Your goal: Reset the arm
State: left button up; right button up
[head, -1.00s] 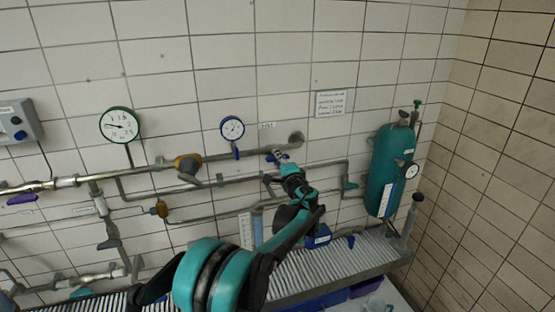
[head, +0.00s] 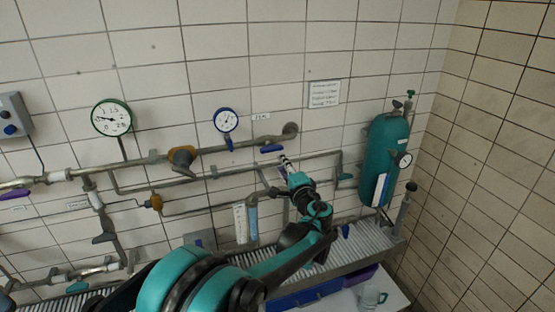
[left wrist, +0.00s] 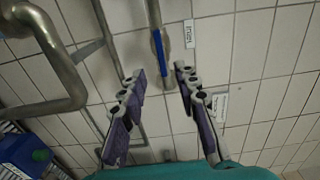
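My left arm (head: 275,262) comes in from the bottom left of the head view and reaches toward the pipes. Its gripper (head: 283,162) is just below a blue valve handle (head: 271,149) on the upper pipe. In the left wrist view the two purple-padded fingers of the left gripper (left wrist: 158,74) stand apart with nothing between them. The blue handle also shows there (left wrist: 158,53), beyond the fingertips and apart from them. My right gripper is in neither view.
A green tank (head: 384,160) stands at the right near the wall corner. A green-rimmed gauge (head: 111,118) and a blue-rimmed gauge (head: 226,120) sit above the pipes. A ribbed grey shelf (head: 345,252) runs below, with a clear jug (head: 371,297) under it at the right.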

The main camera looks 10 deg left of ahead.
pick_arm(q)
jog(key=shift+s+d, duration=0.25)
jog(key=shift+s, duration=0.15)
jog(key=s+a+f+n+g+h+b, duration=0.1)
jog(key=s+a+f+n+g+b, duration=0.3)
jog(key=s, duration=0.4)
jog(key=s+a+f+n+g+h+b, duration=0.15)
jog(key=s+a+f, duration=0.25)
jog(key=s+f, duration=0.4)
jog(key=s+d+f+n+g+h+b, duration=0.1)
jog(key=s+d+f+n+h+b, duration=0.1)
jog(key=s+f, duration=0.5)
jog(key=s+d+f+n+g+h+b, duration=0.1)
jog(key=s+d+f+n+h+b, duration=0.2)
jog(key=s+f, duration=0.5)
jog(key=s+d+h+b, duration=0.1)
jog(key=s+d+h, duration=0.1)
jog(key=s, duration=0.4)
jog(key=shift+s+d+f+b, duration=0.25)
jog(key=shift+s+b, duration=0.05)
jog(key=shift+s, duration=0.1)
